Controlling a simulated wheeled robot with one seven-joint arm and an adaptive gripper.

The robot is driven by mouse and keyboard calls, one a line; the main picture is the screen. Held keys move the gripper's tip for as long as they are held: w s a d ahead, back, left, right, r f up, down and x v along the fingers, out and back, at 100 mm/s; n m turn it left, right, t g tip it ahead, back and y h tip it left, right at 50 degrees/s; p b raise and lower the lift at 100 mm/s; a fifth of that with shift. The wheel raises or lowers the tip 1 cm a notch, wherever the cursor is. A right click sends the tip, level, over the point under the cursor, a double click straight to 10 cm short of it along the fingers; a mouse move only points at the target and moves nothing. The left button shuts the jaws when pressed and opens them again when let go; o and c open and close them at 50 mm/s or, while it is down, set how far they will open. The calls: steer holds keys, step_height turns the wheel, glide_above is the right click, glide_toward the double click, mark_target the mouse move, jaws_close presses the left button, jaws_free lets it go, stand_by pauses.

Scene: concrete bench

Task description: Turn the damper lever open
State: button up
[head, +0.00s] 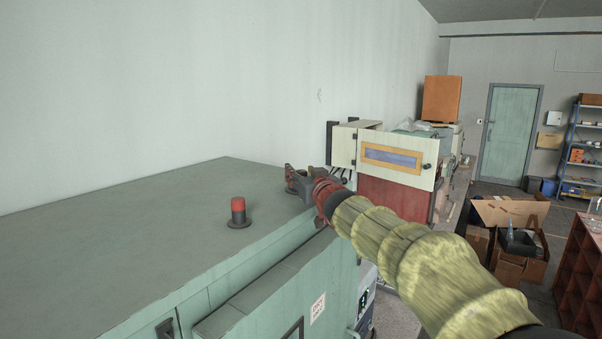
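My arm, in a yellow-green sleeve, reaches in from the lower right of the head view. My gripper (292,178), red and dark grey, is at the far right edge of the cabinet top. Its fingers are small and overlap dark parts there, so I cannot tell whether they are open or shut, or touching anything. I cannot clearly make out the damper lever; it may be among the dark parts by the gripper. A red-capped dark post (238,210) on a round base stands upright on the cabinet top, left of the gripper and apart from it.
The green cabinet (110,218) has a wide, mostly bare top against a pale wall. Its front carries a dark handle (165,329) and a white label (318,308). A cream and red machine (395,195) stands beyond the gripper. Cardboard boxes (510,212) lie on the right floor.

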steer(key=v, duration=1.1)
steer(key=shift+s, duration=0.25)
steer(key=shift+c, duration=0.2)
